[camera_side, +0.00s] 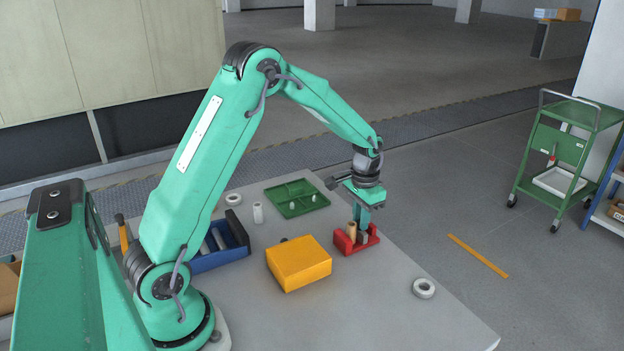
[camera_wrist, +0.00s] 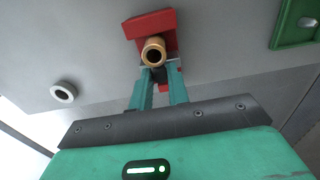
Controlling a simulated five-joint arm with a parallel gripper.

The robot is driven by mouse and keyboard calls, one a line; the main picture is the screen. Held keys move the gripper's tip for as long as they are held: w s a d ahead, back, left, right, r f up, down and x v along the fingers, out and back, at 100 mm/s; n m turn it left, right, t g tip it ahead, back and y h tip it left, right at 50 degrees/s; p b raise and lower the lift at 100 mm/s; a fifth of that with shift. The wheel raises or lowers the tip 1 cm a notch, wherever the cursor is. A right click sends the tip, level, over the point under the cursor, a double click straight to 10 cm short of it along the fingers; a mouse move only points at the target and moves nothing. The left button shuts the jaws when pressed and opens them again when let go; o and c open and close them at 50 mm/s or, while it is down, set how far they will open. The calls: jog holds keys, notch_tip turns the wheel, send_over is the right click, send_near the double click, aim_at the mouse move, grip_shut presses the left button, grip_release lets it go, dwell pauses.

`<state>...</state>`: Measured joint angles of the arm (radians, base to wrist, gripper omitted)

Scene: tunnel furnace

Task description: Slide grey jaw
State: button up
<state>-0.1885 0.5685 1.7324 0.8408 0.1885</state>
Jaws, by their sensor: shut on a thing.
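The red vise (camera_side: 343,246) stands on the grey table; its red body also shows in the wrist view (camera_wrist: 150,22). A tan-brass hollow tube (camera_side: 351,230) stands upright in it, its open end facing the camera in the wrist view (camera_wrist: 153,50). The grey jaw (camera_side: 362,238) sits in the vise just right of the tube. My gripper (camera_side: 363,228) points down over the vise and is shut on the grey jaw. In the wrist view my gripper (camera_wrist: 161,74) has its fingers close behind the tube, which partly hides the jaw.
A yellow box (camera_side: 299,263) stands left of the vise. A green tray (camera_side: 296,198) with small white pieces lies behind. A blue bin (camera_side: 222,258) and white cylinder (camera_side: 258,213) are farther left. A white ring (camera_side: 424,288) lies near the right edge. Table around the ring is clear.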

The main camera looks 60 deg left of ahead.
jog(key=shift+w, duration=0.85)
jog(key=o, duration=1.7)
jog(key=shift+r, duration=0.1)
jog(key=shift+r, duration=3.4)
